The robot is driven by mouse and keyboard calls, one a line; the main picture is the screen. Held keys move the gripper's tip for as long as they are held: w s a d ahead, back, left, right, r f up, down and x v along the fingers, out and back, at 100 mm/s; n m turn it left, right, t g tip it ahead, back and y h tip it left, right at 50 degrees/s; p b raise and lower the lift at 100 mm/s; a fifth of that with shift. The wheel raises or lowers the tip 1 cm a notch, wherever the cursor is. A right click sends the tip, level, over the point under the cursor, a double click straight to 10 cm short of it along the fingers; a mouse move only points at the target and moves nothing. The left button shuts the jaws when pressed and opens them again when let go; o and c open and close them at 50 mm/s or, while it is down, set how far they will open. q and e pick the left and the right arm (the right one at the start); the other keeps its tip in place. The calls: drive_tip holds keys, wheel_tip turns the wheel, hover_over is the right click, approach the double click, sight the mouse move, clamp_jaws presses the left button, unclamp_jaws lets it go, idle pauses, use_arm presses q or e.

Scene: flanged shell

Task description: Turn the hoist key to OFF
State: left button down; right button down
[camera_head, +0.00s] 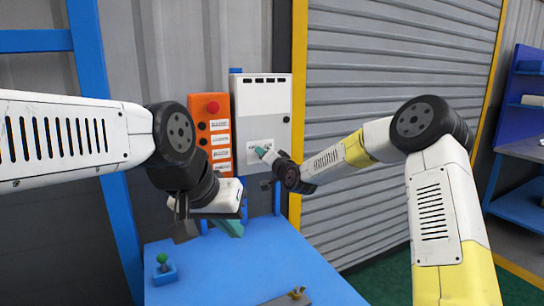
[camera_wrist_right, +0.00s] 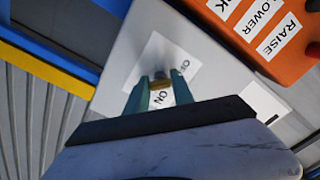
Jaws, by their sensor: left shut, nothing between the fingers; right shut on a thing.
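In the right wrist view, "OFF" and "ON" are printed on the label close to the key. My right gripper (camera_wrist_right: 158,92) has its teal fingers shut on the key. In the head view the right gripper (camera_head: 261,152) is at the box front and hides the key. Which word the key points to I cannot tell. My left gripper (camera_head: 232,228) is shut and empty, low in front of the box, above the blue table.
An orange panel (camera_head: 210,140) with a red button (camera_head: 213,107) and labels including "RAISE" and "LOWER" is left of the grey box. A blue table (camera_head: 245,268) below bears a green-knobbed device (camera_head: 163,270). A roller shutter (camera_head: 395,60) stands to the right.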

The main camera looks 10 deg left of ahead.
drive_tip(key=shift+f, duration=0.15)
drive_tip(key=c, duration=1.1)
unclamp_jaws()
drive_tip(key=v, duration=0.7)
drive_tip(key=shift+s+d, duration=0.2)
drive_tip(key=shift+s, duration=0.15)
